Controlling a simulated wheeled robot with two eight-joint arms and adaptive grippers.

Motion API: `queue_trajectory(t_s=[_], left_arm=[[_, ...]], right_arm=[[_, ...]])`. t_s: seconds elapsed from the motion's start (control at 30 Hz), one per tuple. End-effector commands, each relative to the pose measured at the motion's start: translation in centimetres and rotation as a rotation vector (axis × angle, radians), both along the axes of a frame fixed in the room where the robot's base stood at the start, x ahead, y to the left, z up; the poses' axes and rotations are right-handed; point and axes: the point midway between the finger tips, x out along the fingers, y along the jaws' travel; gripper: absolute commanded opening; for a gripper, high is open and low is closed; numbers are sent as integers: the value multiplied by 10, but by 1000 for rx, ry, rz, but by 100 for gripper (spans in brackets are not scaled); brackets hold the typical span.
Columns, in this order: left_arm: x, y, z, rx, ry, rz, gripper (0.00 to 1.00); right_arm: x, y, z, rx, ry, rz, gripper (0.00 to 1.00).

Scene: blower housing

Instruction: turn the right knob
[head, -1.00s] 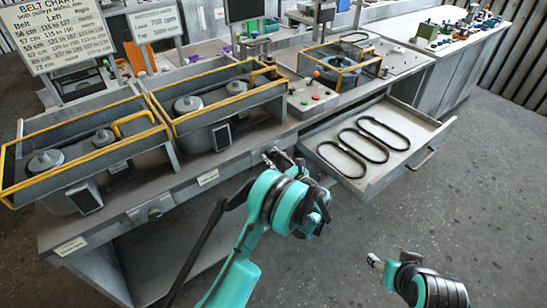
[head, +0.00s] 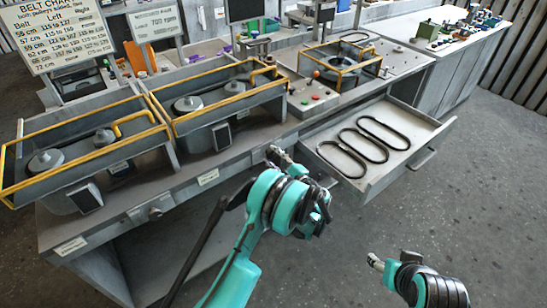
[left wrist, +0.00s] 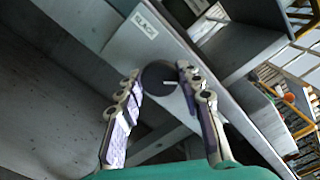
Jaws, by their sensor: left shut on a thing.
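The right knob (left wrist: 160,78) is a dark round knob with a pale pointer line, on the bench's front panel beside a white label. It shows in the left wrist view between the fingers of my left gripper (left wrist: 158,92), which is shut on it. In the head view my left gripper (head: 279,158) is at the front edge of the bench, left of the open drawer, and hides the right knob. The left knob (head: 155,213) sits on the same front panel farther left. My right gripper (head: 375,262) is low at the right, away from the bench; its jaws are too small to read.
The open drawer (head: 430,158) holds several black belts and juts out right of my left gripper. Blower housings with yellow-edged guards (head: 150,97) stand on the bench. A small panel with coloured buttons (head: 312,98) is behind. Floor at the right is clear.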

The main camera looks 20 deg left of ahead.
Motion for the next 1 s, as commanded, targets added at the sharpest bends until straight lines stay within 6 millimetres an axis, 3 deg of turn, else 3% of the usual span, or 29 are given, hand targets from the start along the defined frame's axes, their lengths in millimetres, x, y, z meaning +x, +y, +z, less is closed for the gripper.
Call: queue_trajectory(t_s=[0.6,1.0], left_arm=[[0,0,-1,-344,-439,0,7],[0,0,-2,-469,-598,1,7]], right_arm=[[0,0,0,0,0,0,57],[0,0,0,0,0,0,57]])
